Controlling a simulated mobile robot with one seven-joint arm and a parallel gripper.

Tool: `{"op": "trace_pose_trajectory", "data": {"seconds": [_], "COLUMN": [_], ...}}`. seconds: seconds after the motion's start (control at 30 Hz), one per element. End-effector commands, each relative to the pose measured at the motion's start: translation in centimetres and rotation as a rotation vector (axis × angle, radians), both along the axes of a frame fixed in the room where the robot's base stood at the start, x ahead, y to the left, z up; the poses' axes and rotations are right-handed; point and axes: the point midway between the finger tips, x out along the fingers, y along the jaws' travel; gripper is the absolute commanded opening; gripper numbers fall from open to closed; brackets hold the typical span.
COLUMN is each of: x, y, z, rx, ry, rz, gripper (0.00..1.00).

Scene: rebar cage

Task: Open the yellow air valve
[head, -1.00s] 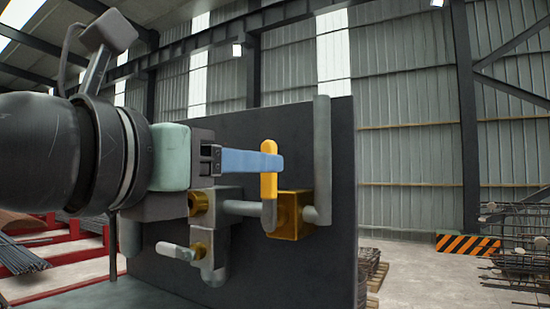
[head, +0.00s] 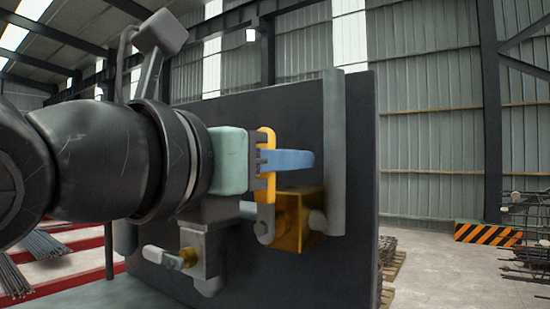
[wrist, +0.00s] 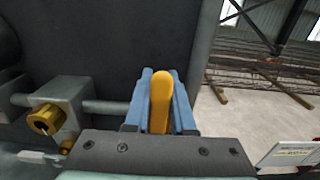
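The yellow valve handle (head: 266,138) stands upright above a brass valve body (head: 290,220) on a dark panel (head: 350,130). In the wrist view the handle (wrist: 161,100) lies between the two blue fingers of my gripper (wrist: 161,78), one on each side. The gaps beside the handle look narrow, and I cannot tell whether either finger touches it. In the head view my gripper (head: 300,160) points right, with the handle near the base of the fingers and the fingertips beyond it.
A smaller brass valve with a pale lever (head: 160,255) sits lower left, beneath my gripper. A vertical grey pipe (head: 334,150) rises close beyond the fingertips. A striped barrier (head: 487,234) and rebar cages (head: 525,225) stand on the open floor at right.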

Motion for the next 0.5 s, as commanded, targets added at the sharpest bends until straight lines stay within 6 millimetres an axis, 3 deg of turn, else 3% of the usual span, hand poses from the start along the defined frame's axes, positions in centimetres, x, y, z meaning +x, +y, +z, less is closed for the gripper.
{"op": "trace_pose_trajectory", "data": {"seconds": [0.03,0.1,0.5], "x": [-0.02,-0.02,-0.01], "y": [-0.02,-0.04,-0.07], "z": [0.0,0.0,0.0], "rx": [0.0,0.0,0.0], "ry": [0.0,0.0,0.0], "rz": [-0.001,-0.001,-0.002], "gripper": [0.11,0.0,0.0]}}
